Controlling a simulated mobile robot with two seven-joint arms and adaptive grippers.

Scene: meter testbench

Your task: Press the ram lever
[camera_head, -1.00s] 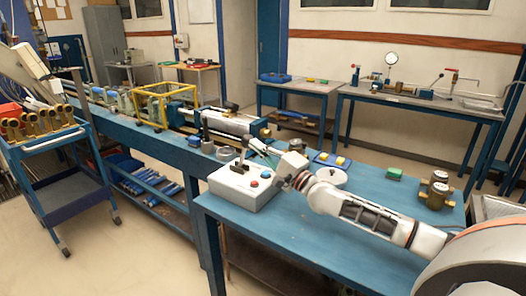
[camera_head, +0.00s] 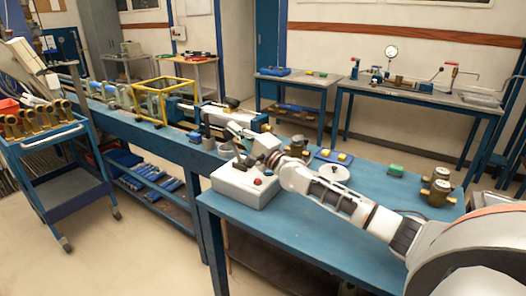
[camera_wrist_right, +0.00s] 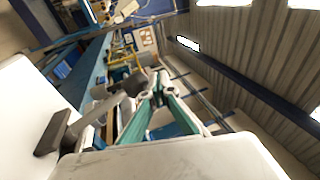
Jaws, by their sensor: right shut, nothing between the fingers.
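The white control box (camera_head: 232,183) stands on the near blue bench, with a red button (camera_head: 257,182) on top. Its dark ram lever (camera_head: 241,160) rises from the box, partly hidden by my right gripper. In the wrist view the grey lever (camera_wrist_right: 88,117) runs from its mount on the white box top to a dark knob (camera_wrist_right: 131,85). My right gripper (camera_head: 236,131) is above the box at the lever. In the wrist view its teal fingers (camera_wrist_right: 156,78) are shut and empty, close beside the knob; I cannot tell whether they touch. My left gripper is out of view.
Brass fittings (camera_head: 437,187), a green block (camera_head: 396,169) and a white round dish (camera_head: 334,173) stand on the bench right of the box. A yellow frame (camera_head: 164,87) stands on the long bench behind. A trolley (camera_head: 55,139) is at the left.

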